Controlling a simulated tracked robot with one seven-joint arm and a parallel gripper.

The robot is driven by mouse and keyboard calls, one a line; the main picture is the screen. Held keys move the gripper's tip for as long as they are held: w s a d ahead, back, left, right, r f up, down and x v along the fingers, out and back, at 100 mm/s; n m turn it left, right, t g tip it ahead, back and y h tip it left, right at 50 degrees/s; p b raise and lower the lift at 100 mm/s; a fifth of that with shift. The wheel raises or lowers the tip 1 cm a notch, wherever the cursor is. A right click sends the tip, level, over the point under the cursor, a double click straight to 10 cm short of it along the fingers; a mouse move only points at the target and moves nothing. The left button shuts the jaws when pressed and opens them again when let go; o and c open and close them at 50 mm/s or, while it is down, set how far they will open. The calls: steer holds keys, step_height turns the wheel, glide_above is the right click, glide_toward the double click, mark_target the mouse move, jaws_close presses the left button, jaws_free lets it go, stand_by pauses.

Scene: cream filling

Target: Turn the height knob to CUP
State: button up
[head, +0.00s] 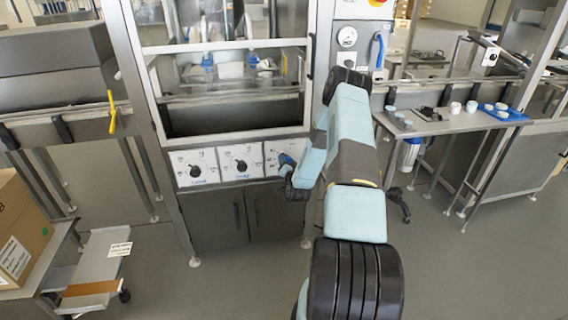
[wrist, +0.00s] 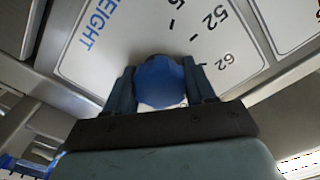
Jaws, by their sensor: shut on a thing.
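The height knob (wrist: 160,82) shows as a blue round cap in the wrist view, on a white dial plate (wrist: 130,35) with the blue letters "EIGHT" and black marks such as "52" and "62". My gripper (wrist: 161,72) is shut on it, with one dark finger on each side. No CUP mark is readable, and the knob's pointer is hidden. In the head view, my gripper (head: 287,163) is at the rightmost of the three dial plates on the machine front; my arm covers part of that plate.
Two more dial plates with black knobs, the left knob (head: 195,171) and the middle knob (head: 241,166), sit beside it. A glazed machine hood (head: 228,90) is above and dark cabinet doors (head: 245,212) are below. A table with cups (head: 455,107) stands at the right.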

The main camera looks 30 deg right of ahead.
steer(key=m, duration=0.5)
steer(key=shift+a+f+m, duration=0.3)
steer(key=shift+a, duration=0.1)
steer(key=shift+a+m, duration=0.15)
steer(key=shift+m, duration=1.75)
steer(key=shift+r, duration=0.1)
steer(key=o, duration=0.7)
steer(key=shift+w, duration=0.1)
steer(key=o, duration=0.3)
steer(key=shift+d, duration=0.25)
